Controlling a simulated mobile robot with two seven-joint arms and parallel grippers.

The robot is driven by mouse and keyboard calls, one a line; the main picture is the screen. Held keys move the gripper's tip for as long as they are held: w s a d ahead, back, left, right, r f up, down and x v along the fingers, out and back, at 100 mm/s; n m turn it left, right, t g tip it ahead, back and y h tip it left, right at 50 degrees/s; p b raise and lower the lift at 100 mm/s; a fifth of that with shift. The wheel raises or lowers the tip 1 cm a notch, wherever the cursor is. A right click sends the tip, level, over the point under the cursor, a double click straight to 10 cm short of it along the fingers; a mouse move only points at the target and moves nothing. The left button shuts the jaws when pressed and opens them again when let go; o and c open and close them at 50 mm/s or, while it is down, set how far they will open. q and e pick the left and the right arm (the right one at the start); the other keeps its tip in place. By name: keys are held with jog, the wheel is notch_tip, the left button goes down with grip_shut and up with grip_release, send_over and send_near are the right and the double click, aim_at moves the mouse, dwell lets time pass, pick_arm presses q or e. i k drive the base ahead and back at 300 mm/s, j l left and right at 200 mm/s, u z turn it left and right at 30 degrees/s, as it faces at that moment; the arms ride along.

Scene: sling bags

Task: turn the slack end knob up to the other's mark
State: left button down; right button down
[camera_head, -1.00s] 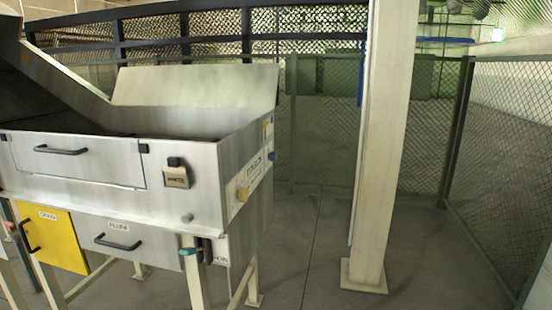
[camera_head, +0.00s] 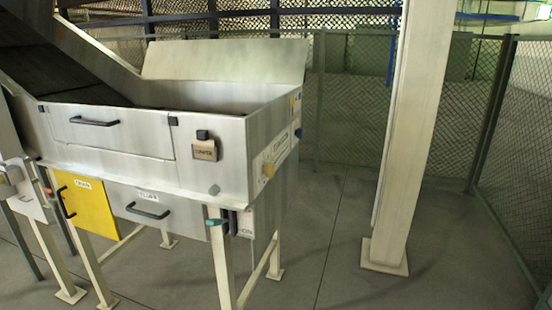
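A machine with a metal hopper (camera_head: 110,150) stands at the left. A yellowish knob (camera_head: 268,170) sits on its right end face, beside a lettered plate (camera_head: 272,152). Another pale knob (camera_head: 14,174) shows at the far left edge, on a separate end panel. The marks and pointer positions of both are too small to read. Neither of my grippers is in view.
A beige column (camera_head: 412,130) stands on a base plate right of the machine. Mesh fencing (camera_head: 505,140) closes the back and right. The floor (camera_head: 335,235) between machine and column is clear. A yellow door (camera_head: 86,205) and a teal-handled lever (camera_head: 217,223) are on the machine's lower front.

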aim_at(270, 170)
jog(key=u, duration=0.3)
jog(key=i+l+u, duration=0.15)
jog(key=l+u, duration=0.6)
jog(key=l, duration=0.15)
jog(key=i+l+u, duration=0.1)
jog(key=l+u, duration=0.15)
jog(key=l, duration=0.85)
jog(key=l+u, duration=0.1)
jog(key=l, duration=1)
jog(key=l+u, duration=0.1)
jog(key=l, duration=1)
jog(key=k, duration=0.05)
